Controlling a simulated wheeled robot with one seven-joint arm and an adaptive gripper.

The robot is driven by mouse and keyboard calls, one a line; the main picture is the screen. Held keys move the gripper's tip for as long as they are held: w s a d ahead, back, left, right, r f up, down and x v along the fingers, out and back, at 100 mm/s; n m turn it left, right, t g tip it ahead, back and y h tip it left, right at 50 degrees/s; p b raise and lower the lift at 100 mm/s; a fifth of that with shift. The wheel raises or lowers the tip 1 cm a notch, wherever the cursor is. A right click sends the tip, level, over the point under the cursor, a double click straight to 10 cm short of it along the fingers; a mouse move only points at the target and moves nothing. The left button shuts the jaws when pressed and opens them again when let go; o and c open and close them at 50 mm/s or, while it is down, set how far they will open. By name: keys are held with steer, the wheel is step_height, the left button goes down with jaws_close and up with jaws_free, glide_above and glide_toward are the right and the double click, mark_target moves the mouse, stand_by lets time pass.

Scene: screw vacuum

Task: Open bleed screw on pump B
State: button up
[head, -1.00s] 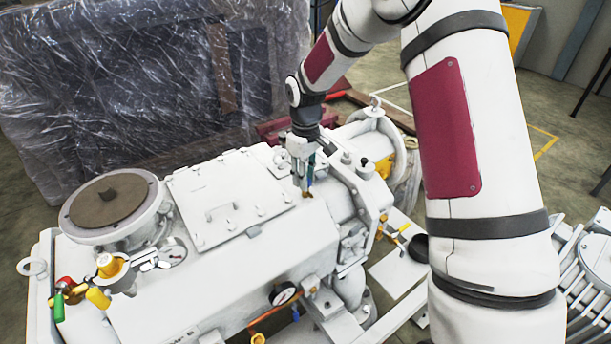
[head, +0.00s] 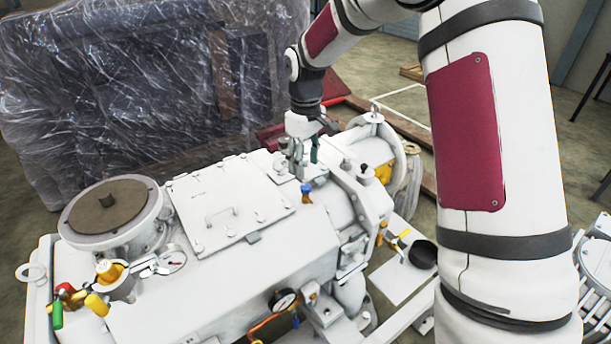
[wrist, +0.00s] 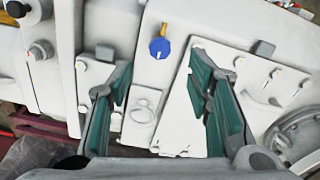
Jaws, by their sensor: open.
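The white pump (head: 255,265) fills the middle of the head view. A small blue knob with a brass-coloured part, apparently the bleed screw (head: 306,190), stands on its top to the right of the hatch. It also shows in the wrist view (wrist: 159,47), upper centre, beyond the fingertips and between their lines. My gripper (head: 304,168) is open and empty, just behind and above the knob in the head view. Its green-padded fingers (wrist: 160,78) spread wide in the wrist view, apart from the knob. I cannot read a pump label clearly.
A hatch plate with a handle (head: 222,216) and a round flange (head: 108,206) lie to the left. Gauges (head: 284,300) and coloured valve handles (head: 97,304) stick out around the pump. A plastic-wrapped crate (head: 120,90) stands behind. My arm covers much of the right.

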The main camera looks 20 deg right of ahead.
step_height(320, 180, up, 5)
steer(key=shift+r, duration=0.1)
stand_by(0.4)
steer(key=s+r+m+t+h, duration=0.1)
steer(key=s+r+m+t, duration=0.15)
steer(key=s+r, duration=1.15)
steer(key=s+f+m+t+y, duration=0.1)
steer(key=s+m, duration=0.3)
steer(key=s, duration=1.5)
steer(key=shift+d+f+t, duration=0.25)
steer(key=shift+f+t, duration=0.4)
steer(key=shift+f, duration=0.05)
